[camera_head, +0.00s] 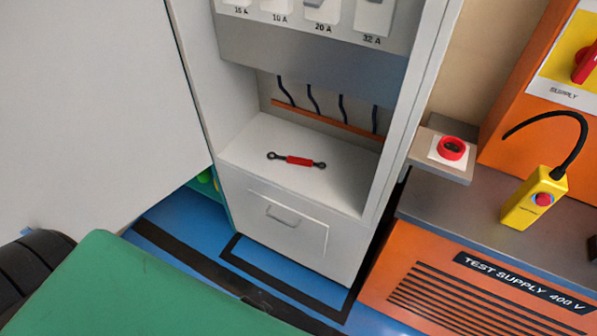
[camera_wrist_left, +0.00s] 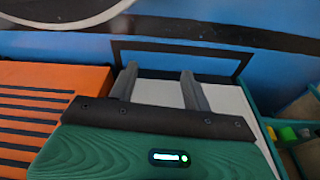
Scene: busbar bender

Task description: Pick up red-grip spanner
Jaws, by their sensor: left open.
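The red-grip spanner (camera_head: 298,160) lies flat on the white shelf (camera_head: 262,188) inside the open cabinet in the head view. Its red grip is in the middle, with a dark ring end on each side. My left gripper (camera_wrist_left: 158,75) shows in the left wrist view, with its two grey fingers apart and nothing between them. The spanner cannot be made out in that view.
Above the shelf is a grey panel (camera_head: 300,55) with hanging dark cables. A drawer with a handle (camera_head: 284,216) is below. Cabinet side walls flank the shelf. To the right stand an orange test supply unit (camera_head: 440,285) and a yellow pendant box (camera_head: 533,198).

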